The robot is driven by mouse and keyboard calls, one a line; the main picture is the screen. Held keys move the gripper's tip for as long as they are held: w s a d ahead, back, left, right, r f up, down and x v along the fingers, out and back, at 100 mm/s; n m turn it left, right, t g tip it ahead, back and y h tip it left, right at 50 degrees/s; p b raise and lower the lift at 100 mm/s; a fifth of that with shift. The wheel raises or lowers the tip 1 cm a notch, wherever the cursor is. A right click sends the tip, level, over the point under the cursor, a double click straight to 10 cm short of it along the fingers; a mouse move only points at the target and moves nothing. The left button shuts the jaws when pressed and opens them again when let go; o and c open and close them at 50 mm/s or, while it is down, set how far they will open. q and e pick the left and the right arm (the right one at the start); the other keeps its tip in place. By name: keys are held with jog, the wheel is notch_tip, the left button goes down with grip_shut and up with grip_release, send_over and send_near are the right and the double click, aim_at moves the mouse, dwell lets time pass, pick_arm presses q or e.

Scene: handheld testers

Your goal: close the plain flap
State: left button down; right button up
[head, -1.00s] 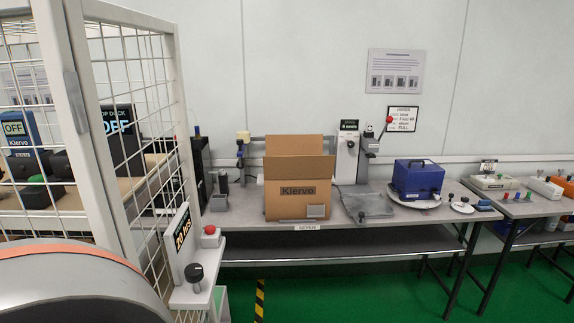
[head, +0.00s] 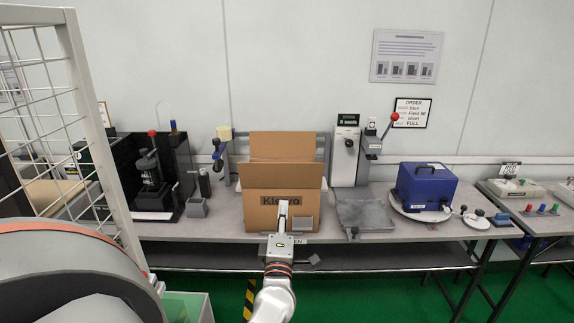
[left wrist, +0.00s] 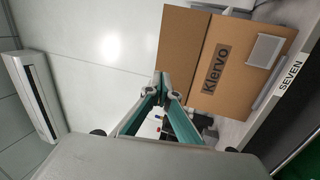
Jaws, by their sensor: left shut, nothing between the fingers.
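A brown cardboard box (head: 258,215) with a "Klervo" label stands on the bench in the head view. Its back flap (head: 285,144) stands upright, and a front flap (head: 283,172) is also raised above the label. Both are plain brown on the sides I see; the side flaps cannot be made out. My left gripper (head: 283,206) is shut and empty in front of the box, covering part of the label. In the left wrist view the box (left wrist: 200,88) appears turned sideways, right of the shut fingertips (left wrist: 163,82). Contact cannot be told. My right gripper is out of view.
A grey plate (head: 362,215) and a blue case (head: 425,187) lie to the right on the bench. A lever press (head: 374,143) stands behind. A black device (head: 150,175) is at the left. A wire-mesh cage (head: 40,90) borders the left side.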

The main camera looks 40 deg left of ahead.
pick_arm(q)
jog(key=a+n, duration=0.1)
send_near(281, 165)
jog(key=shift+g+y, duration=0.4)
jog(key=x, duration=0.5)
jog(key=shift+w+r, duration=0.15)
jog(key=shift+w, duration=0.35)
jog(key=shift+w+a+r+b, duration=0.15)
jog(key=shift+w+a+b, duration=0.15)
jog(key=shift+w+a, duration=0.05)
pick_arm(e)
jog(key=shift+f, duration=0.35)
pick_arm(q)
jog(key=shift+a+r, duration=0.1)
jog(key=shift+a, duration=0.05)
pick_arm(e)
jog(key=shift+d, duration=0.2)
pick_arm(q)
jog(key=shift+w, duration=0.1)
jog(key=shift+w+r+p, duration=0.1)
jog(key=shift+p, duration=0.25)
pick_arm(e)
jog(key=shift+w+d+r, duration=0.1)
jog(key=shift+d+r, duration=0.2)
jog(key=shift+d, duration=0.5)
